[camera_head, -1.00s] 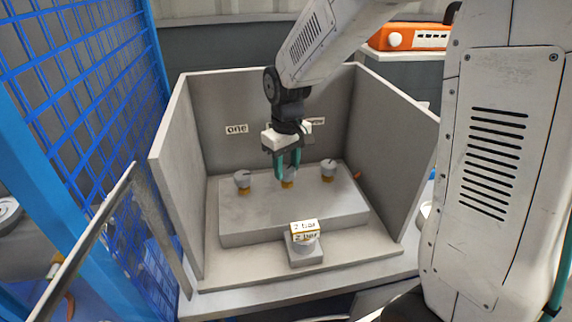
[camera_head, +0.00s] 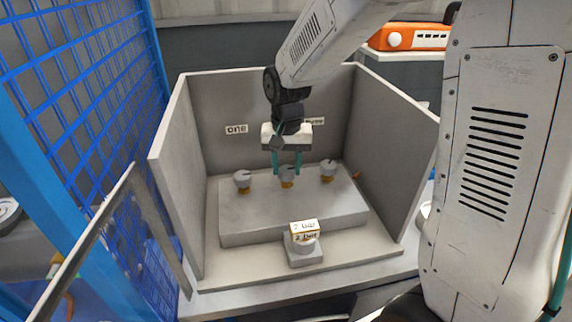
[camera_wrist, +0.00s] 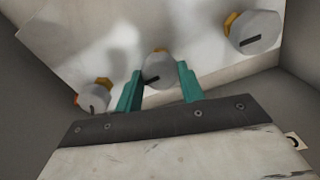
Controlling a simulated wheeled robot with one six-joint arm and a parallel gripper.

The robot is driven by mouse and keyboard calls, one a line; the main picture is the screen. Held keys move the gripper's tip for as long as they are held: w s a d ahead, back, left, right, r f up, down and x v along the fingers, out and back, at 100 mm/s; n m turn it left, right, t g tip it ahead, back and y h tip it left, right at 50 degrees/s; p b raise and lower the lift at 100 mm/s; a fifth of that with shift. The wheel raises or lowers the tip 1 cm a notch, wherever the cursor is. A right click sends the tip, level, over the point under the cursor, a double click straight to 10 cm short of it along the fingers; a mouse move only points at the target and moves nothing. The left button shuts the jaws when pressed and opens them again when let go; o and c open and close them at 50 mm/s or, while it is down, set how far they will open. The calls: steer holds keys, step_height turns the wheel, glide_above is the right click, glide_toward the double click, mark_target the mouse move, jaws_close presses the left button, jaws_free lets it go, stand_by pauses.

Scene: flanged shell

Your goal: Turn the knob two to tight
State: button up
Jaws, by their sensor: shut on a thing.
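Three grey knobs with brass collars stand in a row on a grey block (camera_head: 270,215). Knob two, the middle knob (camera_head: 287,172), is between the teal fingers of my gripper (camera_head: 287,168). In the wrist view, the fingers (camera_wrist: 159,88) stand on either side of this knob (camera_wrist: 157,66), whose dark pointer mark shows on its face. My gripper is shut on it from above. The left knob (camera_head: 242,179) and the right knob (camera_head: 328,170) stand clear of the fingers. The wall label behind my gripper is hidden.
Grey panels (camera_head: 180,165) enclose the block at the back and sides. A "one" label (camera_head: 236,129) is on the back wall; another label (camera_head: 315,121) is partly covered. A small pedestal with a "2 bar" sign (camera_head: 305,228) stands in front. Blue mesh (camera_head: 110,100) is at left.

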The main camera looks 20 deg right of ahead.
mark_target(286, 169)
steer(key=shift+m, duration=0.3)
stand_by(0.4)
steer(key=o, duration=1)
steer(key=shift+c, duration=0.2)
step_height(286, 169, up, 8)
steer(key=shift+f, duration=0.1)
